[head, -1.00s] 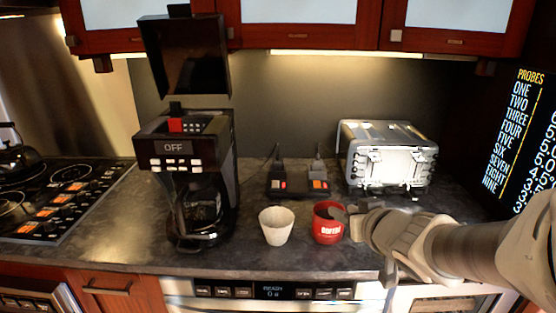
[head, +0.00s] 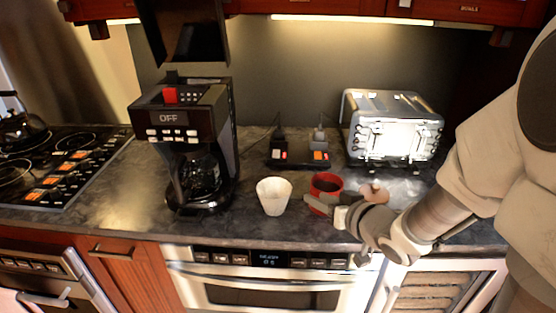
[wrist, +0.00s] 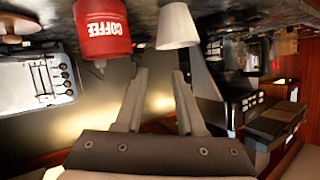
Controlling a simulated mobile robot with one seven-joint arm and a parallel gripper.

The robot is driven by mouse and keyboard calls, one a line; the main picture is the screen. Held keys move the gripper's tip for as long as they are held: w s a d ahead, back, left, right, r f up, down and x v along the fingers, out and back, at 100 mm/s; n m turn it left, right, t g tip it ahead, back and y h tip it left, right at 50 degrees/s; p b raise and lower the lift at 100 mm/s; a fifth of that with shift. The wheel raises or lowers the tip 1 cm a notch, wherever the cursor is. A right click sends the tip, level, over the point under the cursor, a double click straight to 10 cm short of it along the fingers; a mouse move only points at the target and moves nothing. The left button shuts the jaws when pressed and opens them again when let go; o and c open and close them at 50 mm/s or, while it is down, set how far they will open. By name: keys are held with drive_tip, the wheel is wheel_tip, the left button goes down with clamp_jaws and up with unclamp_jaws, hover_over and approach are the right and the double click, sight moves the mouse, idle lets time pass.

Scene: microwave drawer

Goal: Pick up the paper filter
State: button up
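The paper filter (head: 273,197), a white cup shape, stands upright on the dark counter between the coffee maker and the red coffee can. It also shows in the wrist view (wrist: 177,26), beyond my fingertips. My gripper (head: 322,203) is at the front of the red can, to the right of the filter, and apart from the filter. In the wrist view my gripper (wrist: 161,72) has its two fingers spread with nothing between them. In the head view the fingers partly hide the can.
The red coffee can (head: 326,182) stands just right of the filter, close to my gripper. A black coffee maker (head: 185,140) stands to the left. A toaster (head: 390,130) and small plugged-in devices (head: 297,150) are behind. The counter in front of the filter is clear.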

sight(274, 199)
drive_tip(key=shift+b+x, duration=1.15)
drive_tip(key=shift+x, duration=6.15)
clamp_jaws()
